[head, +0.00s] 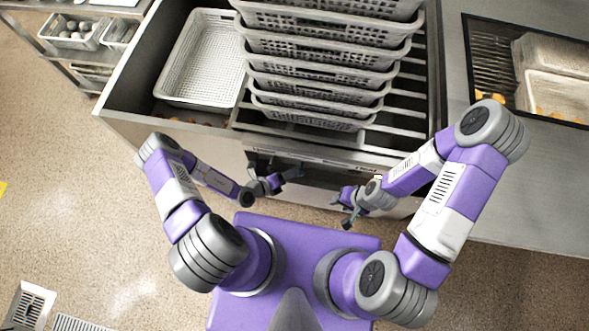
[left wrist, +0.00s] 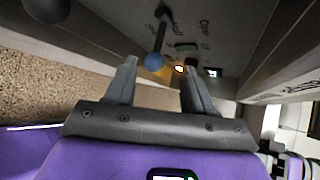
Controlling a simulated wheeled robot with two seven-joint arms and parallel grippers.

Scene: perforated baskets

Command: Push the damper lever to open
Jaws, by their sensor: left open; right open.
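The damper lever (left wrist: 160,38) shows in the left wrist view as a dark rod on a grey panel, with a blue ball knob (left wrist: 153,62) at its end. Printed words, one reading like "Open", are beside it on the panel. My left gripper (left wrist: 161,75) is open, and the knob appears between its fingertips; I cannot tell whether they touch. In the head view my left gripper (head: 279,181) is at the front of the metal unit, where the lever cannot be made out. My right gripper (head: 349,208) is open and empty, to the right of it.
Stacked perforated baskets (head: 325,50) and a single white basket (head: 200,60) sit in the metal unit (head: 130,75). A fryer bay (head: 495,65) with baskets is at the right.

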